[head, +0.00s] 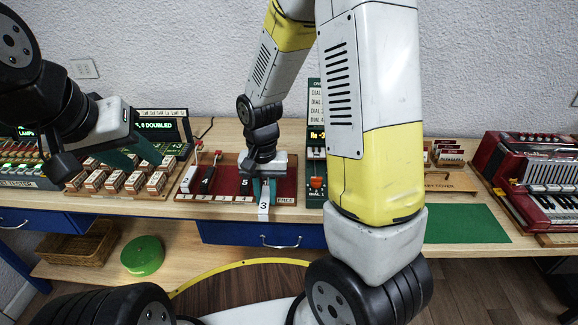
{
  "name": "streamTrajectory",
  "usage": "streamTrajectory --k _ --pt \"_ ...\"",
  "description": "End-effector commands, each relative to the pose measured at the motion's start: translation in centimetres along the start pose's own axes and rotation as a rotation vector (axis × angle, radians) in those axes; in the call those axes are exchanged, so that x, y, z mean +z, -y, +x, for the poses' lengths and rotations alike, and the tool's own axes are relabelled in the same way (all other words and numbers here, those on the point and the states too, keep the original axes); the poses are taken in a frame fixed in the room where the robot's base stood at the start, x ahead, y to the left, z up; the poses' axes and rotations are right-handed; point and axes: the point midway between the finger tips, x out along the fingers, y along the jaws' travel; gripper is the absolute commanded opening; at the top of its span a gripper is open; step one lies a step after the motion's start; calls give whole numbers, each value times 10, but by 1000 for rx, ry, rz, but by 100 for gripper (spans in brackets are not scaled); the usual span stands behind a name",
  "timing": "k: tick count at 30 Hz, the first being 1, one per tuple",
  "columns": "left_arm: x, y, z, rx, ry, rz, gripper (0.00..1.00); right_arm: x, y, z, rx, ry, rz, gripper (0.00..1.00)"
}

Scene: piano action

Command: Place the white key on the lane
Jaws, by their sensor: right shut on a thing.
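A white key marked 3 (263,209) is in my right gripper (264,188), which is shut on it and points down. The key's front end sticks out towards me at the front edge of the red key board (285,187). The gripper covers its rear part, and I cannot tell whether the key touches the board. A white key (188,179) and a black key (207,179) stand on the board's left side. A number 5 (245,183) shows beside the gripper. My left gripper (133,156) is open and empty above the blocks at left.
Several wooden blocks (134,182) sit on a rack left of the board. An orange-knobbed dial panel (316,183) stands close on its right. A green mat (470,223) and a red accordion (540,175) are further right. A basket (80,243) and green disc (142,256) lie on the lower shelf.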

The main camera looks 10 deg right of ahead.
Motion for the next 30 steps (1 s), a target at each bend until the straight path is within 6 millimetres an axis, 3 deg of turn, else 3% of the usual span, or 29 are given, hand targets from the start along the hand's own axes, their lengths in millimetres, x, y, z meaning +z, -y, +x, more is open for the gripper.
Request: streamTrajectory --k 16,26,30 --pt "0 0 0 0 0 0 36 -124 -39 13 0 0 4 0" --pt "0 0 0 0 0 0 36 -151 -48 16 0 1 3 0" --pt "0 0 0 0 0 0 36 -148 -47 41 2 4 1 0"
